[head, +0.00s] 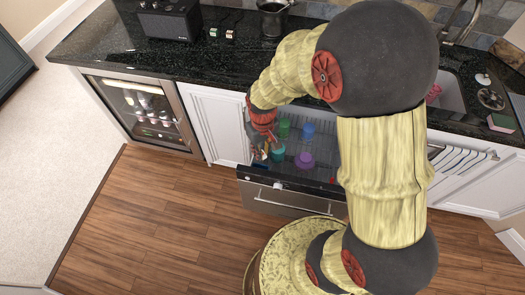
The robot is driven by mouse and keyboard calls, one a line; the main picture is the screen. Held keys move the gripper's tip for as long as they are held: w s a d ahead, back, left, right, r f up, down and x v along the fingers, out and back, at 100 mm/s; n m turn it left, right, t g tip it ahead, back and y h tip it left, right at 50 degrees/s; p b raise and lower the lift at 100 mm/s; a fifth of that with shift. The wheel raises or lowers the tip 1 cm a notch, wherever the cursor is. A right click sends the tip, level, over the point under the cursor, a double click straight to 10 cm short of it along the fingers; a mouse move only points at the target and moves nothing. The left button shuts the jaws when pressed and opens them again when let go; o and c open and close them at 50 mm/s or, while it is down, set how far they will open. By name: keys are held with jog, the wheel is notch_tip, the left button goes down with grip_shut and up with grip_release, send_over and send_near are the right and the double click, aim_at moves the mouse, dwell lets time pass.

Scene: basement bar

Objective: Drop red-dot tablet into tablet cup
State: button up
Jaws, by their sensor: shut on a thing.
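My gripper (262,150) reaches down over the left side of the pulled-out dishwasher (290,200). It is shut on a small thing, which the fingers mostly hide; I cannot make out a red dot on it. Two small blocks stand on the dark counter, one with green on it (213,32) and one with a reddish mark (229,34). A small pale spot (278,186) shows on the dishwasher's front edge; I cannot tell whether it is the tablet cup.
Green (284,128), blue (308,129), teal (277,153) and purple (304,160) cups stand in the dishwasher close to my gripper. A glass-door fridge (148,112) is at the left. A black radio (168,20) and a dark pot (272,18) stand on the counter. The wooden floor at left is clear.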

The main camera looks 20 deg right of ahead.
jog(key=o, duration=0.9)
jog(key=shift+o, duration=0.3)
notch_tip(320, 180, up, 12)
dwell(0.4)
jog(key=s+r+m+t, duration=0.1)
jog(key=s+r+t, duration=0.4)
jog(key=s+r, duration=0.8)
notch_tip(320, 180, up, 3)
jog(key=shift+s+f+m+t, duration=0.2)
jog(key=shift+s+m+t, duration=0.1)
jog(key=shift+s+m, duration=0.1)
